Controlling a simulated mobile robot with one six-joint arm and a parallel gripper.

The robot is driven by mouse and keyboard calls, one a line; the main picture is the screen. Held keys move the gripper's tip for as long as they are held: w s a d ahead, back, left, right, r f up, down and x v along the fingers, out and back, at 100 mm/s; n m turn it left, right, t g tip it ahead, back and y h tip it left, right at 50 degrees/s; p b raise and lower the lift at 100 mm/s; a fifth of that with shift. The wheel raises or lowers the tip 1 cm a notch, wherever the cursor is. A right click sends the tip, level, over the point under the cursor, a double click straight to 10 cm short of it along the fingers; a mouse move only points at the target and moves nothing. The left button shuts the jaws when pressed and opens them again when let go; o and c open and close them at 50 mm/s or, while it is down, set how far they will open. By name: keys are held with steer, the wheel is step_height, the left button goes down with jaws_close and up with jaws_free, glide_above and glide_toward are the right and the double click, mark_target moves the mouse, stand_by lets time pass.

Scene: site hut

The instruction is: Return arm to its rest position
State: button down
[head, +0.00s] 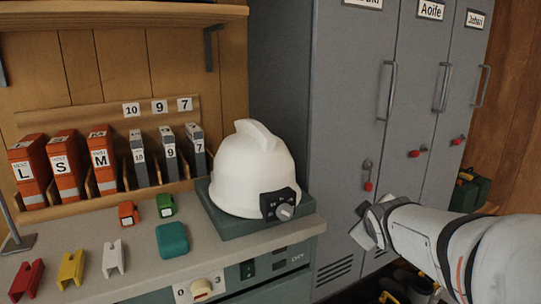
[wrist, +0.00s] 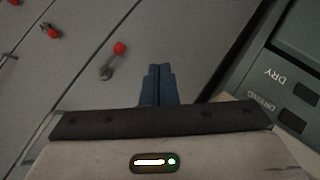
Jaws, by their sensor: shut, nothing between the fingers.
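My gripper (wrist: 158,85) is shut and empty, its two dark fingers together in the wrist view. In the head view my gripper (head: 362,209) is at the end of my white arm, which reaches in from the right. It is in front of the grey lockers (head: 345,100), to the right of the counter and the white helmet (head: 252,170). I cannot tell whether it touches a locker door. In the wrist view the fingers point towards the locker doors, below a red-tipped key or latch (wrist: 119,48).
The counter (head: 200,275) holds the helmet on a green base, a teal block (head: 172,240) and small coloured clips. Orange and grey labelled boxes stand in a wooden rack (head: 110,205). Red-knobbed latches and long handles stick out from the lockers. A green case (head: 470,190) is at right.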

steer(key=s+a+r+m+g+p, duration=0.2)
steer(key=s+r+g+p, duration=0.1)
steer(key=s+p, duration=0.3)
steer(key=s+a+r+m+g+y+p, duration=0.1)
steer(key=s+a+r+m+g+p, duration=0.1)
steer(key=s+r+p, duration=0.3)
steer(key=s+a+r+m+g+y+p, duration=0.1)
steer(key=s+a+r+m+g+p, duration=0.2)
steer(key=s+p, duration=0.6)
steer(key=shift+s+a+r+m+g, duration=0.35)
steer(key=shift+a+r, duration=0.2)
steer(key=shift+a, duration=0.2)
